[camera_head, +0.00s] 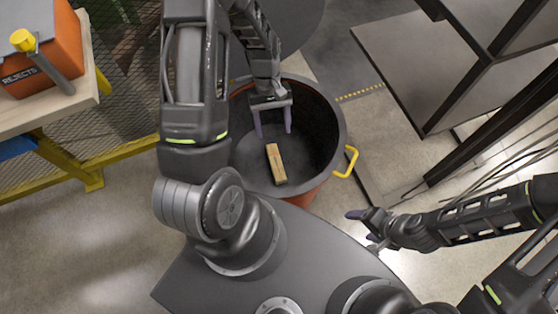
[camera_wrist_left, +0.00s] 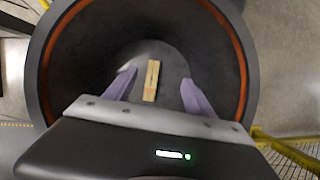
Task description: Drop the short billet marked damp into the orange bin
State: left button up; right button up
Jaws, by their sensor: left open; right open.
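The short wooden billet (camera_head: 276,164) is inside the orange bin (camera_head: 339,120), apart from my gripper. It also shows in the left wrist view (camera_wrist_left: 152,80), between and beyond my fingertips, with a small dark and reddish mark on its face. The bin is round with a dark inside, and its rim shows in the left wrist view (camera_wrist_left: 47,75). My left gripper (camera_head: 273,132) is open and empty, pointing down over the bin's opening. My right gripper (camera_head: 362,228) is open and empty, to the right of the bin.
Dark shelving (camera_head: 450,60) stands at the upper right. A yellow handle (camera_head: 348,162) sticks out from the bin's right side.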

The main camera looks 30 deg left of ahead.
pick_arm(q)
jog(key=v, duration=0.7)
jog(key=shift+w+r, duration=0.15)
jog(key=shift+r, duration=0.15)
jog(key=shift+a, duration=0.1)
dwell(0.5)
